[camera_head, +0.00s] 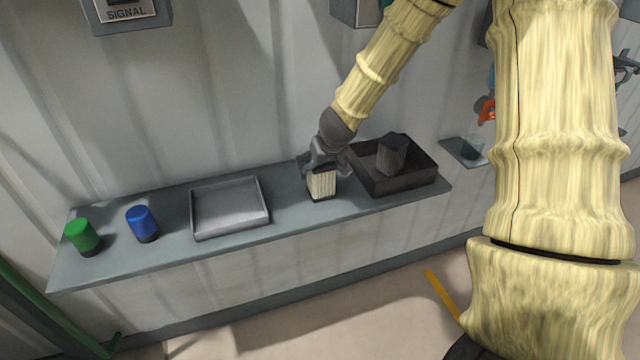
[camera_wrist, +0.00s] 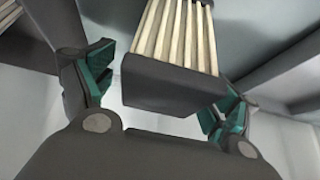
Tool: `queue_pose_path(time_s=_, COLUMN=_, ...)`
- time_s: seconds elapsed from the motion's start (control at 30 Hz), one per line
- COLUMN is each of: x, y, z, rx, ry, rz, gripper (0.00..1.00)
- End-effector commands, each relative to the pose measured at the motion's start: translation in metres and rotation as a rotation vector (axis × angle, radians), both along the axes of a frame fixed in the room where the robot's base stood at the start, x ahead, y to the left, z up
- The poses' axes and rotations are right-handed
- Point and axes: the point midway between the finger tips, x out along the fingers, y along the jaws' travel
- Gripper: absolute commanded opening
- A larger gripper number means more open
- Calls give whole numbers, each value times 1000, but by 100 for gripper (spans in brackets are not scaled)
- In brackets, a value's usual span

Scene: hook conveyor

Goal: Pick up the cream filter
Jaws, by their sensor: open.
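The cream filter (camera_head: 322,185) is a small ribbed block standing on the grey shelf, just left of the dark tray. In the wrist view the cream filter (camera_wrist: 176,45) shows pale ribs and a dark end cap. My gripper (camera_head: 322,168) is right at the filter's top in the head view. In the wrist view my gripper (camera_wrist: 160,92) is open, with a teal-padded finger on each side of the filter. Gaps show between the pads and the filter. My gripper hides the filter's top in the head view.
The dark tray (camera_head: 408,186) holds a dark ribbed block (camera_head: 391,156) close to the right of my gripper. An empty grey tray (camera_head: 230,233), a blue cylinder (camera_head: 142,222) and a green cylinder (camera_head: 82,236) are on the shelf (camera_head: 165,264) to the left.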

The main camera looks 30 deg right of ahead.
Motion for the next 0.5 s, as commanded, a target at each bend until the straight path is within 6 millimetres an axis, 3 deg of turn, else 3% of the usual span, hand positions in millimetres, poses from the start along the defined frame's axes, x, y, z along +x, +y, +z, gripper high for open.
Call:
queue_pose_path(time_s=0.2, x=16, y=0, z=-19, rx=0, ry=7, rz=3, gripper=88)
queue_pose_path(time_s=0.5, x=17, y=-1, z=-21, rx=0, ry=10, rz=1, gripper=85)
